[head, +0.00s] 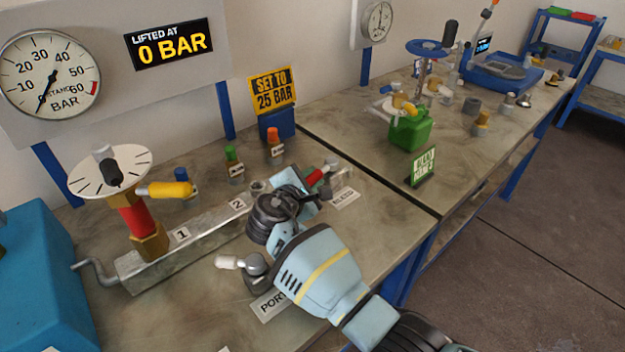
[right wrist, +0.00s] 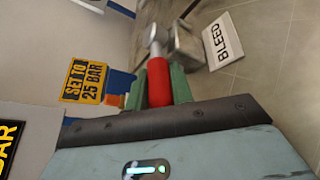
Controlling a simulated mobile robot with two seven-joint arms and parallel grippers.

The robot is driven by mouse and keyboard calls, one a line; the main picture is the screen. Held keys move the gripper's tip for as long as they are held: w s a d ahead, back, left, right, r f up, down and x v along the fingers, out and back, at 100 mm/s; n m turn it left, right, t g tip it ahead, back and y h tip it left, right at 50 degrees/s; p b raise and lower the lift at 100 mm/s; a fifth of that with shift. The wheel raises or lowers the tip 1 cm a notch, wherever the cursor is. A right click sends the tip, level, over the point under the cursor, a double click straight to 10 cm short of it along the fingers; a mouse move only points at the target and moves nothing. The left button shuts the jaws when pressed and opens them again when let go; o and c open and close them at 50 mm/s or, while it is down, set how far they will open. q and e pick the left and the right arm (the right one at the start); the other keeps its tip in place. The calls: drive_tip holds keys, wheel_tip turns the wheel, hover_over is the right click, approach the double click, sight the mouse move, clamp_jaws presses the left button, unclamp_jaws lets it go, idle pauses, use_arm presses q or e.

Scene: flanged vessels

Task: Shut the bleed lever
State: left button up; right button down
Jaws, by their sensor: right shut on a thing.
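The bleed lever (head: 314,178) has a red grip and a metal stem, and it sits at the right end of the metal manifold (head: 205,238). In the right wrist view the red grip of the lever (right wrist: 158,84) lies between the green finger pads. My right gripper (head: 310,183) is shut on this red grip; its wrist hides part of the manifold in the head view. The BLEED label (head: 345,198) lies beside the valve and also shows in the right wrist view (right wrist: 223,41). My left gripper is not in view.
A gauge (head: 50,75) reads near zero, beside a display (head: 169,43) showing 0 BAR. A white-tipped lever (head: 229,262) stands near the PORT label. A yellow-handled valve (head: 165,190) is at left. A green can (head: 410,130) stands on the far bench.

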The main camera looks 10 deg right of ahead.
drive_tip(key=shift+w+a, duration=0.1)
drive_tip(key=shift+w, duration=0.05)
idle(0.4)
drive_tip(key=c, duration=1.2)
unclamp_jaws()
